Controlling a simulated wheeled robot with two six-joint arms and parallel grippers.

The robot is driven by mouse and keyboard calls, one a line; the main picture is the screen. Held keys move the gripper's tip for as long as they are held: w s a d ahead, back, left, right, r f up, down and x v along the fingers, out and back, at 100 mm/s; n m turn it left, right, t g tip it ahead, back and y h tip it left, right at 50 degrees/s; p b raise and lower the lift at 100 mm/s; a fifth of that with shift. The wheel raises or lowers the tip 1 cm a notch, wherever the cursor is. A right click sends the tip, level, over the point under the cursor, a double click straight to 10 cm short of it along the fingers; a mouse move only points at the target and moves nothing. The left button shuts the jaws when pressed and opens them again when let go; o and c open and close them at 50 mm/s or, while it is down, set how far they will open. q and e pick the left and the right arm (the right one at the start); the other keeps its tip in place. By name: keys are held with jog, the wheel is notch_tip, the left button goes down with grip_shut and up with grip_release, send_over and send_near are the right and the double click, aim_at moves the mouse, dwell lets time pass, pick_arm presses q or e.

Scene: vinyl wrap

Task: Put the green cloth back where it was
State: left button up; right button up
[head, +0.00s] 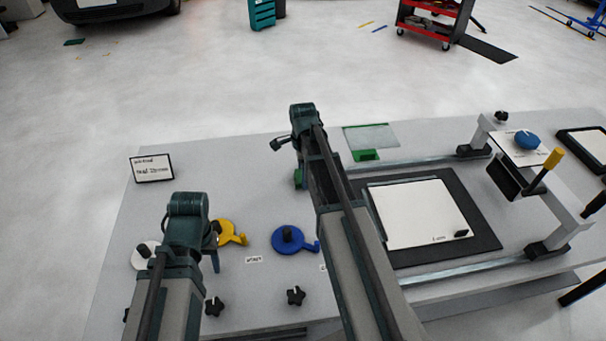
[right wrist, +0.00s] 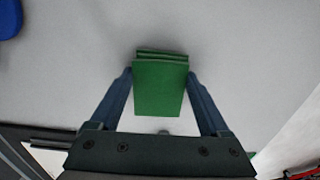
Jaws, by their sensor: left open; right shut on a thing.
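The green cloth (right wrist: 160,92), a folded thick pad, sits between the two fingers of my right gripper (right wrist: 160,77) in the right wrist view. The pale table surface lies below it; I cannot tell whether the cloth touches it. In the head view, a bit of the cloth (head: 298,178) shows left of my right wrist; the arm hides the rest. A pale mat with a green edge (head: 372,135) lies further right, with a small green block (head: 366,155) at its front. My left gripper (head: 210,236) is open above the table's left side, its fingers mostly hidden.
A yellow hooked disc (head: 232,237) and a blue hooked disc (head: 288,243) lie near my arms, with black knobs nearby. A white sheet on a black board (head: 475,210) and a rail frame (head: 545,200) fill the right. A sign (head: 152,168) stands back left. Bare table lies behind the discs.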

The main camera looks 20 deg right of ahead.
pick_arm(q)
jog(key=shift+f, duration=0.1)
pick_arm(e)
jog(key=o, duration=1)
jog(key=shift+f, duration=0.15)
notch_tip(320, 180, up, 12)
jog(key=r+p, duration=0.1)
jog(key=p, duration=1.1)
pick_arm(q)
notch_tip(320, 180, up, 12)
pick_arm(e)
jog(key=shift+s+a+f+n+h, duration=0.1)
jog(key=shift+s+a+n+h, duration=0.1)
jog(key=shift+s+a+n, duration=3.4)
jog(key=shift+s+a+f+n+h, duration=0.1)
jog(key=shift+s+a+n+h, duration=0.1)
jog(key=shift+s+a+n, duration=3.4)
jog(key=shift+s+a+f+n+h, duration=0.1)
jog(key=shift+s+a+n+h, duration=0.1)
jog(key=shift+s+a+n, duration=3.4)
jog(key=w+n, duration=0.1)
jog(key=w+a+n, duration=0.1)
jog(key=n, duration=0.1)
